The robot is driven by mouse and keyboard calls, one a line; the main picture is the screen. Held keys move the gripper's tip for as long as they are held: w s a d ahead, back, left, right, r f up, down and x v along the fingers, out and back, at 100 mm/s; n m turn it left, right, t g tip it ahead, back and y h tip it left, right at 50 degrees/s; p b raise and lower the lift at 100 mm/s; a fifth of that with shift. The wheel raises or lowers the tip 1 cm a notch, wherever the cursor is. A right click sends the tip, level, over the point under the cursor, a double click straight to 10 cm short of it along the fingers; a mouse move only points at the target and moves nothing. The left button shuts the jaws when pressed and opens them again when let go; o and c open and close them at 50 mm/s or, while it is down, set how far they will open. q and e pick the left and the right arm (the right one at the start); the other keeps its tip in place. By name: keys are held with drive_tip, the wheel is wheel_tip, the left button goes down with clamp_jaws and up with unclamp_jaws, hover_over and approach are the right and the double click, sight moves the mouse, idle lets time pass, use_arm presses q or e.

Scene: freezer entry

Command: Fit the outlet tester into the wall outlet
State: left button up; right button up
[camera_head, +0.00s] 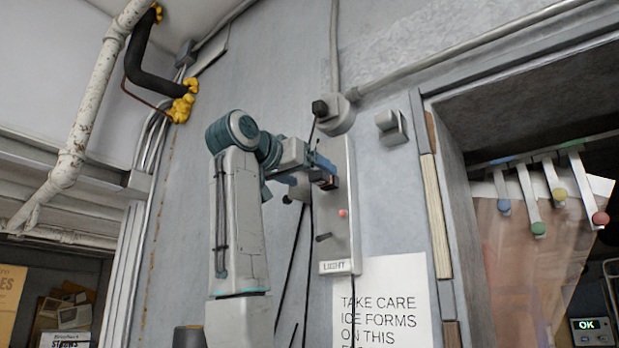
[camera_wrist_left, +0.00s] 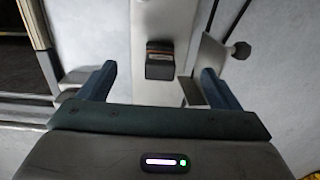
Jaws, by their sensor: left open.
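A small dark block with a reddish and pale strip, which looks like the outlet tester (camera_wrist_left: 160,62), sits against the grey wall panel (camera_head: 338,225). It also shows in the head view (camera_head: 329,183), partly behind my gripper. The outlet's face is hidden, so I cannot tell how deep the block sits. My left gripper (camera_head: 317,168) is at the panel. In the left wrist view its two blue fingers (camera_wrist_left: 158,78) are spread wide, one on each side of the block, with clear gaps. My right gripper is not in view.
The panel carries a red button (camera_head: 343,213), a small lever (camera_head: 323,237) and a LIGHT label (camera_head: 336,267). A round conduit box (camera_head: 335,114) is above. A paper notice (camera_head: 383,303) hangs below. A doorway with strip curtain (camera_head: 535,250) is at right.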

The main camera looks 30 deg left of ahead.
use_arm(q)
drive_tip(key=shift+s+a+b, duration=0.15)
drive_tip(key=shift+s+b, duration=0.6)
drive_tip(key=shift+s, duration=1.25)
drive_tip(key=s+b, duration=0.5)
drive_tip(key=s, duration=0.5)
drive_tip(key=shift+s+a, duration=0.35)
drive_tip(key=shift+a, duration=0.05)
